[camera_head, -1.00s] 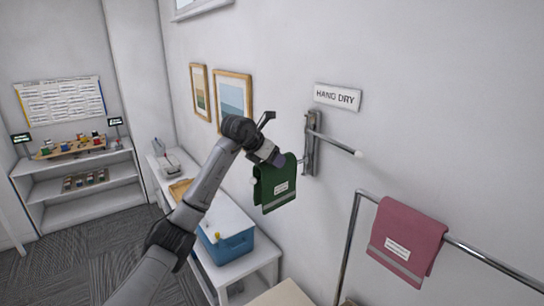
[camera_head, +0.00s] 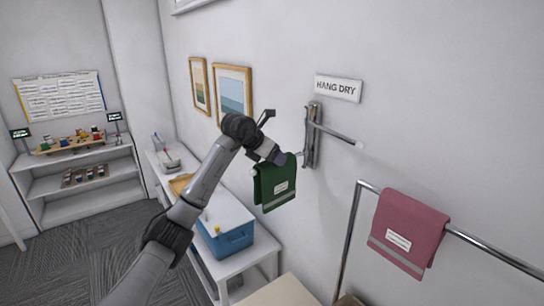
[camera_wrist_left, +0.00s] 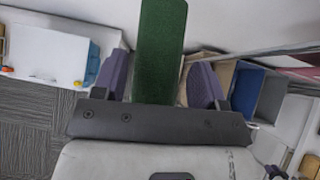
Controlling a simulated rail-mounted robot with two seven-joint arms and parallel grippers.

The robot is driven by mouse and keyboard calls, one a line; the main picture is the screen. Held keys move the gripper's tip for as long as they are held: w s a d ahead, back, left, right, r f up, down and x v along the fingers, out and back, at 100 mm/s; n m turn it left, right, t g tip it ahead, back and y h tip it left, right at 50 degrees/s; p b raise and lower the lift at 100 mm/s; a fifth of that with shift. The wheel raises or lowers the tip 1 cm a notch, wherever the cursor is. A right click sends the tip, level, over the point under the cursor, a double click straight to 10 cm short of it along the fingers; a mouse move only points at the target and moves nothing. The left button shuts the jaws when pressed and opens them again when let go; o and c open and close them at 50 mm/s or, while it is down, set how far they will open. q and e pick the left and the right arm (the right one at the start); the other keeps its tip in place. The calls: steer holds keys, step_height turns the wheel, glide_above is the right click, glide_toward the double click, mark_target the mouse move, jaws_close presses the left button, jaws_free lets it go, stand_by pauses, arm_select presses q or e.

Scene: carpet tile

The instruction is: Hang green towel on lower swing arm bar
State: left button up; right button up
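The green towel (camera_head: 275,187) with a white label is folded over at the swing arm rack (camera_head: 312,135) on the wall. The white tip of the lower bar (camera_head: 253,172) shows at the towel's left edge, and the rest of that bar is mostly hidden by the towel. My left gripper (camera_head: 276,158) is at the towel's top. Whether the towel rests on the bar is hidden. My right gripper is out of view.
The upper swing bar (camera_head: 340,134) points right and is bare. A pink towel (camera_head: 408,235) hangs on a metal rail (camera_head: 485,252) at right. A blue box (camera_head: 226,238) stands on a white table (camera_head: 265,252) below. A HANG DRY sign (camera_head: 338,88) is above.

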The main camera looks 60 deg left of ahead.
arm_select(q)
steer(key=o, duration=0.4)
steer(key=shift+c, duration=0.2)
steer(key=shift+s+r, duration=0.3)
steer(key=v, duration=1.3)
steer(key=shift+b, duration=0.35)
